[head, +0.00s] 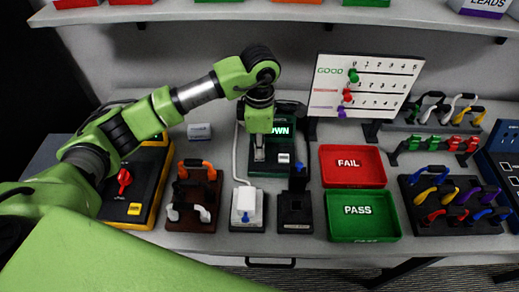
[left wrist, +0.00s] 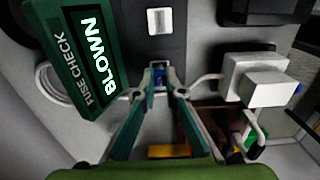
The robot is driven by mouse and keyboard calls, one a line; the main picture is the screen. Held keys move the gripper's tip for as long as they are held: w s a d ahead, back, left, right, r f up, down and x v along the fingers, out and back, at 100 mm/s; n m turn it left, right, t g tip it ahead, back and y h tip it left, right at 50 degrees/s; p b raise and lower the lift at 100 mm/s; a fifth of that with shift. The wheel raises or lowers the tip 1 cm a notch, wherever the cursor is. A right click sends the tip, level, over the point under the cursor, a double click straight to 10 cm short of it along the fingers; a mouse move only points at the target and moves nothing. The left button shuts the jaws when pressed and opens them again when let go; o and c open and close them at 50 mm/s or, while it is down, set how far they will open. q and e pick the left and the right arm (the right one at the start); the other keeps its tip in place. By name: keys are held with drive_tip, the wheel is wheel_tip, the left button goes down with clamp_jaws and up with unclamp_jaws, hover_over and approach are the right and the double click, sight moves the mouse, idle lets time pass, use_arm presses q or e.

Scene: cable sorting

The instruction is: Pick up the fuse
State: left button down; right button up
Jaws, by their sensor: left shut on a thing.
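My left gripper (head: 259,156) is over the dark green fuse checker (head: 284,132) in the head view. In the left wrist view, the fingers of my left gripper (left wrist: 159,82) are closed together at the tips on a small blue piece, which looks like the fuse (left wrist: 158,75). The fuse is mostly hidden by the fingertips, and I cannot tell whether it still touches the checker. The checker's screen (left wrist: 100,62) reads "BLOWN". My right gripper is in neither view.
A red FAIL tray (head: 352,182) and a green PASS tray (head: 363,237) stand to the right. A GOOD scoreboard (head: 400,68) is behind them. A cable rack (head: 412,222) is far right. A white device (head: 246,217) and a black stand (head: 296,222) are in front.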

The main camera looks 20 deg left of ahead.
use_arm(q)
drive_tip(key=shift+r+b, duration=0.35)
drive_tip(key=shift+r, duration=0.05)
drive_tip(key=s+d+r+b, duration=0.1)
drive_tip(key=s+d+r, duration=0.3)
drive_tip(key=r, duration=0.3)
drive_tip(key=s+d+r+b, duration=0.1)
drive_tip(key=s+d+r, duration=0.4)
drive_tip(key=s+r, duration=0.1)
drive_tip(key=shift+d+r+b, duration=0.3)
drive_tip(key=shift+r, duration=0.45)
